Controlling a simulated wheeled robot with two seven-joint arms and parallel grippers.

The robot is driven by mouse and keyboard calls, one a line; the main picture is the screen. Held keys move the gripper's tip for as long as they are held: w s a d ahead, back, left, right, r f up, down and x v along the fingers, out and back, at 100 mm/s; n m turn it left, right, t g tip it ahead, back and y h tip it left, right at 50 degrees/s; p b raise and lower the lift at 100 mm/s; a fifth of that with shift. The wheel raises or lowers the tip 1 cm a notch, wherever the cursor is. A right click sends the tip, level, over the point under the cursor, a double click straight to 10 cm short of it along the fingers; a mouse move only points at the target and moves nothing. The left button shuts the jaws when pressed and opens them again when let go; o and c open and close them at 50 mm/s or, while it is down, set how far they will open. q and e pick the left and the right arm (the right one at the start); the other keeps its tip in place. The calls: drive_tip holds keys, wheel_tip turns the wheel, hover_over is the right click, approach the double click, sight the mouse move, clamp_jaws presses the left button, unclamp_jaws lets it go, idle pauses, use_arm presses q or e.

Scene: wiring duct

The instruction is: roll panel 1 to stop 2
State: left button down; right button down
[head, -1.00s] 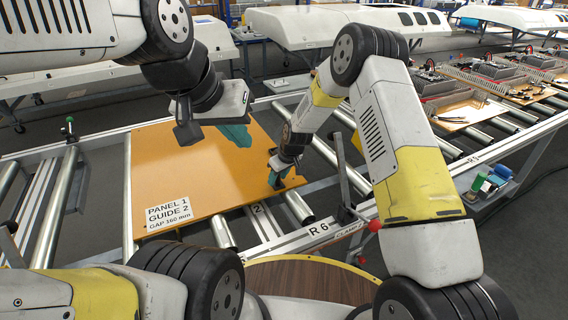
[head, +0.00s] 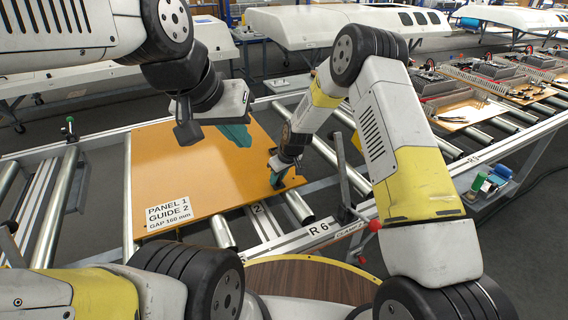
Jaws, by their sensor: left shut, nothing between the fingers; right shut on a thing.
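Panel 1 (head: 190,180) is a flat orange board lying on the roller conveyor. A white label on its near left corner reads "PANEL 1 GUIDE 2 GAP 160 mm". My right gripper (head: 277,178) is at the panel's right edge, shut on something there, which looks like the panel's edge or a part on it. My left gripper (head: 238,136) has teal fingers, is shut and empty, and hangs over the panel's far part. A mark "2" (head: 258,209) shows on the conveyor just right of the panel. I cannot tell which part is stop 2.
Bare rollers (head: 297,207) lie right of the panel. A post with a red-knobbed clamp lever (head: 374,226) stands at the near rail, by the labels "R 6" and "CLAMP 2". Boards with parts (head: 470,108) lie on the conveyor further right. A green-knobbed post (head: 69,128) stands at left.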

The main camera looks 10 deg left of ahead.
sight(287, 179)
idle(0.9)
drive_tip(key=w+d, duration=0.2)
drive_tip(key=d, duration=0.2)
drive_tip(key=shift+w+d, duration=0.15)
drive_tip(key=shift+w, duration=0.25)
drive_tip(key=shift+s, duration=0.1)
drive_tip(key=c, duration=1.3)
unclamp_jaws()
drive_tip(key=v, duration=0.7)
drive_tip(key=shift+r, duration=0.35)
drive_tip(key=shift+s, duration=0.1)
